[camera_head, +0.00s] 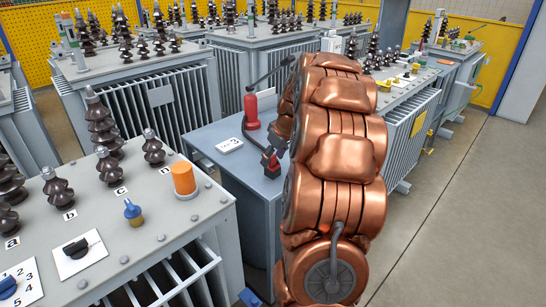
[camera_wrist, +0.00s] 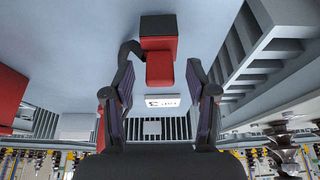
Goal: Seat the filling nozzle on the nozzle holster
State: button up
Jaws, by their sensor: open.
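A small red and black piece, which looks like the filling nozzle (camera_head: 270,161), is by the blue-grey table top in the head view. In the wrist view its red body (camera_wrist: 159,68) shows ahead, between my finger lines, with a dark curved part at its left. My gripper (camera_wrist: 160,78) is open, its two dark fingers apart. I cannot tell whether they touch the piece. In the head view my copper arm hides most of the gripper. A red cylinder (camera_head: 251,112) stands farther back on the table. I cannot tell for sure which part is the nozzle holster.
A white card (camera_head: 229,145) lies on the table (camera_head: 212,133). A grey transformer (camera_head: 150,235) with dark insulators, an orange cap (camera_head: 183,180) and a blue valve (camera_head: 133,212) stands at front left. More transformers stand behind. Open floor (camera_head: 470,220) lies at right.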

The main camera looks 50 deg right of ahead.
jog(key=v, duration=1.2)
dwell(0.9)
